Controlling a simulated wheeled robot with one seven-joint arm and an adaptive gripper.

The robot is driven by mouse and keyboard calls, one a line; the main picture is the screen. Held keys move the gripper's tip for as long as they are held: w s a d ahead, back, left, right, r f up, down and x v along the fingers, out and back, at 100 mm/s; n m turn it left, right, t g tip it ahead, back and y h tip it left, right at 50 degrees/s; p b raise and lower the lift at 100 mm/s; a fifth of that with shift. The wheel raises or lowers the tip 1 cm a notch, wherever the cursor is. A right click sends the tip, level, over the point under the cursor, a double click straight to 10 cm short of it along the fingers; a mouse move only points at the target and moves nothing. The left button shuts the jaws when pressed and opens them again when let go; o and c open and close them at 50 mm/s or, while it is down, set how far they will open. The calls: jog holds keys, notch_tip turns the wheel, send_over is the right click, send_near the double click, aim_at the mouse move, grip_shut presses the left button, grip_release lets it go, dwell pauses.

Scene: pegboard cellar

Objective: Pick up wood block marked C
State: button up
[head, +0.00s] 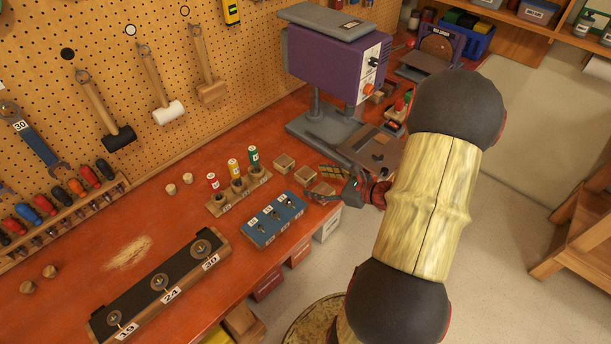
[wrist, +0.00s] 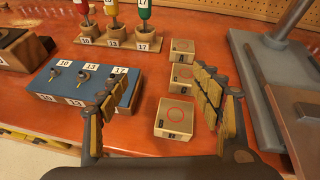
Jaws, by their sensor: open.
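Three small square wood blocks stand in a row on the red bench. The middle one seems to read C, but the letters are too small to be sure. My gripper (wrist: 152,85) is open and empty, with the near block showing between its fingers. Its right finger overlaps the right side of the middle block. In the head view my gripper (head: 318,183) is by the blocks and partly hides the nearest one.
A blue tool holder (wrist: 82,84) marked 10, 13 and 17 stands close to my left finger. Behind it is a wood rack (wrist: 120,40) with red, yellow and green tools. The purple drill press (head: 325,62) and its grey base stand close on the right.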

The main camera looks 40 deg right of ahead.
aim_at(307, 174)
jog(key=d, duration=0.1)
jog(key=s+d+f+m+h, duration=0.1)
jog(key=d+f+m, duration=0.1)
jog(key=shift+s+d+h, duration=0.25)
jog(key=shift+d+h, duration=0.05)
jog(key=shift+w+d+f+m, duration=0.15)
jog(key=shift+w+f+m, duration=0.05)
jog(key=shift+f+m, duration=0.15)
jog(key=b+x, duration=0.1)
jog(key=x, duration=0.4)
jog(key=b+x, duration=0.1)
jog(key=x, duration=0.5)
jog(key=shift+w+d+r, duration=0.2)
jog(key=shift+w, duration=0.05)
jog(key=c, duration=0.3)
jog(key=c, duration=0.9)
